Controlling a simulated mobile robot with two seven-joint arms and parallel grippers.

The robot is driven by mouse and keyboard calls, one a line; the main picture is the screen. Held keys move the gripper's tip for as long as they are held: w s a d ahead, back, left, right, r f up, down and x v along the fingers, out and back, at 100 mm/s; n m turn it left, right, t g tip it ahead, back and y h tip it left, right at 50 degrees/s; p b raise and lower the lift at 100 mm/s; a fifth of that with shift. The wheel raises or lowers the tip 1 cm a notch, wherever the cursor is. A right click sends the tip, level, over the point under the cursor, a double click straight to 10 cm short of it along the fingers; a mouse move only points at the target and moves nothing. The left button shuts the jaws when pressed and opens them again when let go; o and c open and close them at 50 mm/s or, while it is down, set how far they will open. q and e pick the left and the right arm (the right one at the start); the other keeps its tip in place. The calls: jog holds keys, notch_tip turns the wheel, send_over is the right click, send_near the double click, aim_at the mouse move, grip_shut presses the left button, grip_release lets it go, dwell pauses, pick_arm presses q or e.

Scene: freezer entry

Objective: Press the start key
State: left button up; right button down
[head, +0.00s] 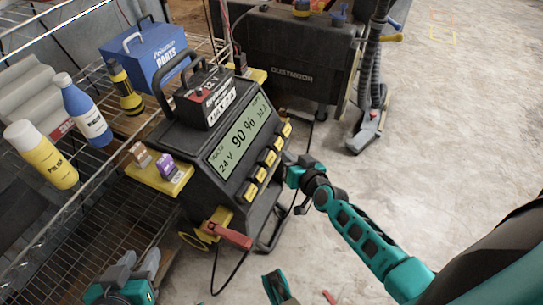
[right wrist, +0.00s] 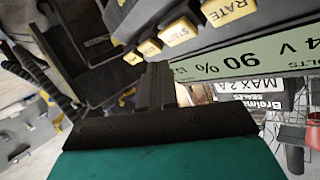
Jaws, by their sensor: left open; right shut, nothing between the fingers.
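The charger (head: 205,165) is a dark box with a green display (head: 240,137) reading 90 % and 24 V. Yellow keys (head: 268,157) run in a row along its front edge. In the right wrist view one key reads RATE (right wrist: 228,9); the key beside it (right wrist: 180,31) has a label that seems to begin with ST. My right gripper (head: 288,158) is shut and empty, with its tips close to the key row; the right wrist view shows the shut fingers (right wrist: 158,72) just below the keys. I cannot tell whether they touch.
A battery box (head: 207,97) sits on the charger. A red clamp (head: 230,236) and black cable hang at its front. Bottles (head: 84,112) and a blue parts box (head: 148,55) stand on the wire shelf. A floor machine (head: 290,55) is behind. The floor at right is clear.

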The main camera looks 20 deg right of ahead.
pick_arm(q)
jog(key=shift+r+p, duration=0.55)
jog(key=shift+r, duration=0.2)
pick_arm(e)
jog(key=shift+s+d+r, duration=0.85)
jog(key=shift+s, duration=0.15)
jog(key=s+a+r+n+g+y, duration=0.1)
jog(key=s+a+r+n+g, duration=0.15)
jog(key=s+a, duration=0.4)
jog(key=s+a+r+n+g+y, duration=0.1)
jog(key=s+a+r+n+y, duration=0.15)
jog(key=s+a, duration=0.4)
pick_arm(q)
jog(key=s+a+r+y+p, duration=0.1)
jog(key=a+r+p, duration=0.3)
jog(key=r+p, duration=0.6)
jog(key=s+p, duration=0.1)
jog(key=p, duration=0.6)
jog(key=shift+a+r, duration=0.25)
jog(key=shift+r, duration=0.05)
pick_arm(e)
jog(key=s+d+r+h, duration=0.1)
jog(key=r, duration=0.5)
jog(key=s+d+r+h, duration=0.1)
jog(key=s+d+r, duration=0.1)
jog(key=r, duration=0.5)
jog(key=shift+d+r+n, duration=0.15)
jog(key=shift+d+n, duration=0.1)
jog(key=shift+n, duration=0.05)
